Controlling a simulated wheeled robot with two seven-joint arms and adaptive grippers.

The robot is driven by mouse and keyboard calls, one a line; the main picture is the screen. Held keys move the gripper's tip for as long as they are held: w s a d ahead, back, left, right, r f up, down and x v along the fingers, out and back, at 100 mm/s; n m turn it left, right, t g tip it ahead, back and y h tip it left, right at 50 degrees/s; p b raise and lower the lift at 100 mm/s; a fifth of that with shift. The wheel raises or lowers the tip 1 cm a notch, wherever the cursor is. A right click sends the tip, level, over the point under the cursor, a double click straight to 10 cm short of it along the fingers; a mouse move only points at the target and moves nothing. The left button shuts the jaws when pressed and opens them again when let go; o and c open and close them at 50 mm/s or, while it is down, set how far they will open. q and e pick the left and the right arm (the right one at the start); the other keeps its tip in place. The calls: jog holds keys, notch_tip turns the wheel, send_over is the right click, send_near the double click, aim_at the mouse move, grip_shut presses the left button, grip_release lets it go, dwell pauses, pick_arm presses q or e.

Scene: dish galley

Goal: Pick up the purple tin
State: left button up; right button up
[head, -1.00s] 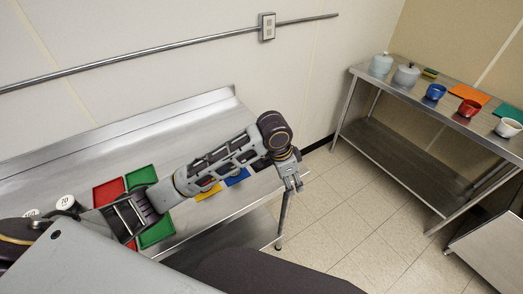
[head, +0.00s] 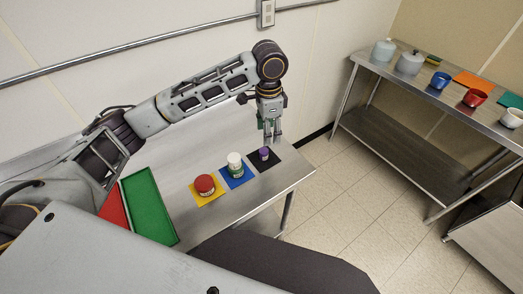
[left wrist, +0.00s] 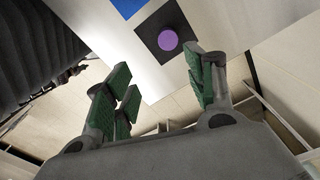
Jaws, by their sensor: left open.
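The purple tin (head: 264,153) stands upright on a black square mat (head: 262,164) near the right end of the steel table. In the left wrist view the purple tin (left wrist: 168,40) shows from above, ahead of the fingertips, with bare mat around it. My left gripper (head: 271,136) hangs fingers down above and slightly to the right of the tin, apart from it. In the left wrist view its green-padded fingers (left wrist: 165,85) are spread with nothing between them. My right gripper is not in view.
A red-topped tin (head: 205,184) stands on a yellow mat. Green (head: 149,210) and red (head: 114,210) trays lie to the left. A shelf table (head: 456,108) with pots and cups stands far right.

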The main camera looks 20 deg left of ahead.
aim_at(265, 151)
pick_arm(q)
jog(key=shift+w+a+r, duration=0.35)
jog(key=shift+a+r, duration=0.2)
jog(key=shift+a, duration=0.05)
jog(key=shift+f, duration=0.1)
jog(key=shift+f, duration=4.25)
